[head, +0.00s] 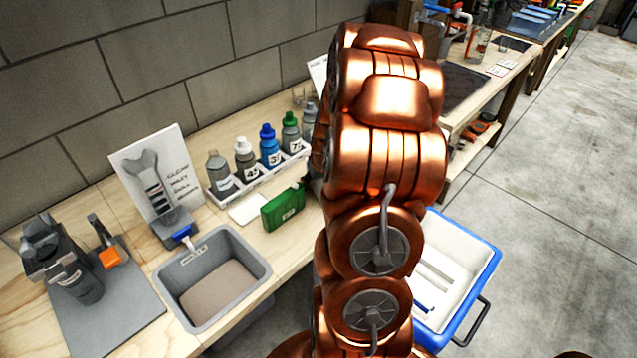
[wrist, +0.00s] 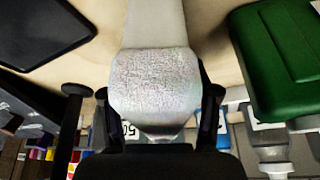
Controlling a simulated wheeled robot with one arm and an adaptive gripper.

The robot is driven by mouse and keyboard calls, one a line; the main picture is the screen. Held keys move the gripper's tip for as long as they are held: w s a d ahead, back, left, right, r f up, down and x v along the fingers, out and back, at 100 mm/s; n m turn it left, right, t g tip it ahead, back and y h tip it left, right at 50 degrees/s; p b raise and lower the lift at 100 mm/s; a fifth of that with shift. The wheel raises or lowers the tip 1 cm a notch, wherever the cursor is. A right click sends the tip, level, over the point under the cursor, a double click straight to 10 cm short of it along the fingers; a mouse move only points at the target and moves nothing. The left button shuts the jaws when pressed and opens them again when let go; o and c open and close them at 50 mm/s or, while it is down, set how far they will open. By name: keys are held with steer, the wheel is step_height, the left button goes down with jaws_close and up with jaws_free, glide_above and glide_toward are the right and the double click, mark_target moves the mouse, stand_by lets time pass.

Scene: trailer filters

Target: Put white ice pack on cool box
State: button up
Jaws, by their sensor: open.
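In the wrist view a pale, rough-faced block (wrist: 153,75), which looks like the white ice pack, stands between the fingers of my gripper (wrist: 155,95). The gripper is open, with a finger on each side of the block; I cannot tell whether they touch it. In the head view my copper arm hides the gripper and this block. The cool box (head: 487,262), blue outside and white inside, stands open at the right of the bench. My arm covers its left part. White pieces show inside it.
A green block (head: 283,209) stands close to the gripper, also in the wrist view (wrist: 280,60). Behind is a white rack (head: 262,180) of numbered bottles. A white flat piece (head: 248,207) and a grey bin (head: 212,277) lie left. A dark flat object (wrist: 45,30) lies upper left in the wrist view.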

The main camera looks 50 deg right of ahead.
steer(key=shift+f, duration=0.15)
stand_by(0.4)
jaws_close()
stand_by(0.4)
